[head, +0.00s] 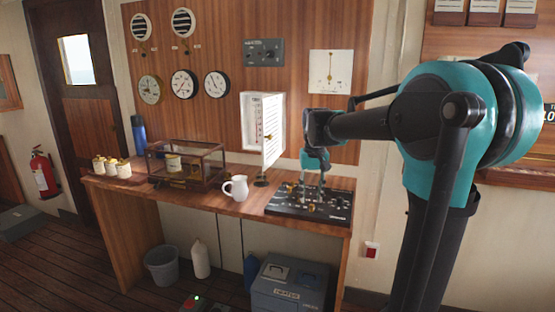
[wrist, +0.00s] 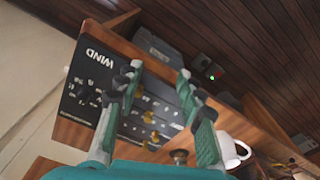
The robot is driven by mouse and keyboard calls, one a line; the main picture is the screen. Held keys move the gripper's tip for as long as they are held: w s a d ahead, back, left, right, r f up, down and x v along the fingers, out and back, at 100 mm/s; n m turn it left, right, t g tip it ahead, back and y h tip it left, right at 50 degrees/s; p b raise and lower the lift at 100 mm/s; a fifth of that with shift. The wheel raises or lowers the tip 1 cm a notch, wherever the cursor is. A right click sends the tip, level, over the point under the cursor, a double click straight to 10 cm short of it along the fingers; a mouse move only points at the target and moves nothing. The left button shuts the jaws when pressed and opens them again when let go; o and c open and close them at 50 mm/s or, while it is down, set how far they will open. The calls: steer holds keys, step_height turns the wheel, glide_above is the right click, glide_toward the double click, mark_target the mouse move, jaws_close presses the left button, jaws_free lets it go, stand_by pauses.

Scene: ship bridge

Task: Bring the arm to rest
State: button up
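My arm reaches in from the right in the head view, over the right end of the wooden desk (head: 215,202). My gripper (head: 313,182) points down above the black switch panel (head: 280,205). In the wrist view my gripper (wrist: 158,76) has its two teal fingers apart, with nothing held between them. The panel (wrist: 150,124), marked WIND, with brass and dark knobs, lies beyond the fingers. I cannot tell whether a fingertip touches it.
A white jug (head: 236,188) stands left of the panel. An open white wall cabinet (head: 262,125) is behind, its door swung out near my gripper. A glass case (head: 187,165) and several cream jars (head: 112,167) stand farther left. A grey-blue box (head: 290,288) is below the desk.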

steer(key=s+d+f+t, duration=0.1)
steer(key=s+d+f, duration=0.3)
steer(key=s+f, duration=0.6)
steer(key=s+d+f+t, duration=0.2)
steer(key=s+d+f, duration=0.2)
steer(key=s+f, duration=0.6)
steer(key=shift+s+f+m+t, duration=0.3)
steer(key=shift+s+m, duration=0.1)
steer(key=shift+s, duration=0.55)
steer(key=shift+r, duration=0.1)
stand_by(0.9)
